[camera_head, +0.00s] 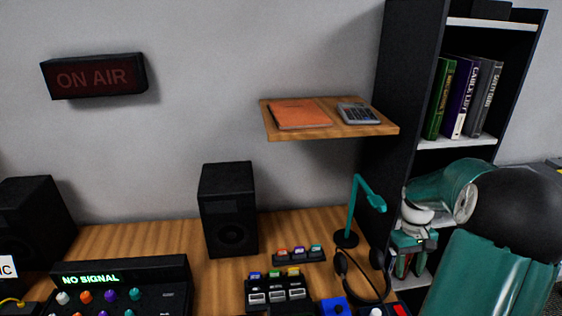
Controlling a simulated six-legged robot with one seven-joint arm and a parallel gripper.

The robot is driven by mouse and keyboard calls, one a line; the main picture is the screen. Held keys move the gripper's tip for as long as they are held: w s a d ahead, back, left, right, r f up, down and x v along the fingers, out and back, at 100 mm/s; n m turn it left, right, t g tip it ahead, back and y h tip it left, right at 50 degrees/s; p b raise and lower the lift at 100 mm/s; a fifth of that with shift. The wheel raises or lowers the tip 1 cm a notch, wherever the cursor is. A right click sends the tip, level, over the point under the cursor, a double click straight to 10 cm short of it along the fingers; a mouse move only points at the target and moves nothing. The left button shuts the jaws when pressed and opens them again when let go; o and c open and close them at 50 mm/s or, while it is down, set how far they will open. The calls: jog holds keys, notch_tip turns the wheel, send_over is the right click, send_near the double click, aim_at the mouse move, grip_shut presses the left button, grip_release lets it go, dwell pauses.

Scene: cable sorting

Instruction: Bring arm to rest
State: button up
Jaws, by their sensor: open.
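My arm is folded at the right of the head view, in teal, white and black. My gripper (408,264) hangs below the white wrist, in front of the lower part of the dark bookshelf (398,90). It looks open, with nothing seen held in it. Its fingertips are small and hard to tell from the shelf contents behind. The wooden desk (130,243) lies to the left of my gripper.
A teal desk lamp (353,205) and a black headset (343,262) are just left of my gripper. A speaker (229,212), a connector box (277,290) and a NO SIGNAL console (120,275) stand on the desk. A wall shelf (350,131) holds an orange notebook (298,114) and a calculator (358,113).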

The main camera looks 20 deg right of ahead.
jog(key=w+a+r+n+t+h, duration=0.1)
jog(key=w+a+r+t, duration=0.1)
jog(key=a+r, duration=0.55)
jog(key=w+a+r+t+h, duration=0.15)
jog(key=a+r, duration=0.25)
jog(key=a, duration=0.6)
jog(key=s+a+r+t+y, duration=0.1)
jog(key=s+a, duration=0.3)
jog(key=a, duration=0.5)
jog(key=s+a+r+n+t+y, duration=0.1)
jog(key=s+a+r+t, duration=0.3)
jog(key=a, duration=0.5)
jog(key=shift+s+r+n, duration=0.15)
jog(key=shift+s+n, duration=0.15)
jog(key=shift+s, duration=0.2)
